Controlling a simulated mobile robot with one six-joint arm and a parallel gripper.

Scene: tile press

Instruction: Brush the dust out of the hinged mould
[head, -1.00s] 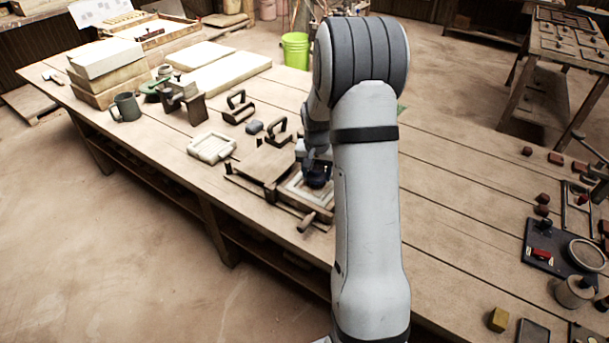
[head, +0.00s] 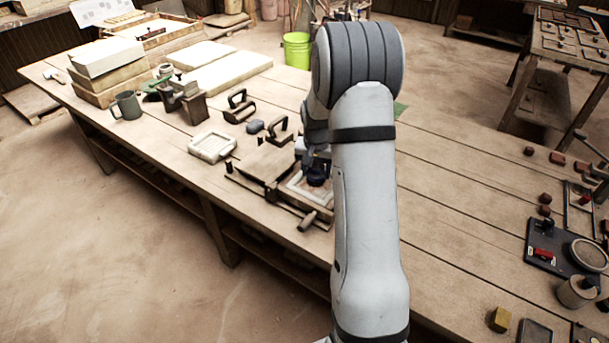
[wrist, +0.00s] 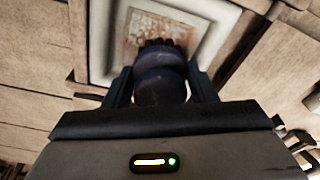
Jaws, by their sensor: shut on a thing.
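The hinged mould lies open on the workbench. Its pale square frame (head: 298,187) is under my gripper, and its wooden lid (head: 265,160) is folded back to the left. In the wrist view the mould's frame (wrist: 101,45) surrounds a recess with reddish-brown dust (wrist: 150,33). My gripper (wrist: 160,88) is shut on a dark blue round brush (wrist: 160,75), its dark bristles pointing into the recess. Whether the bristles touch the floor of the recess I cannot tell. In the head view the brush (head: 318,175) is partly hidden by my arm.
A pale square tray (head: 212,147), a dark sponge-like block (head: 254,127) and handled tools (head: 239,106) stand left of and behind the mould. Bare planks (head: 450,220) lie right of my arm.

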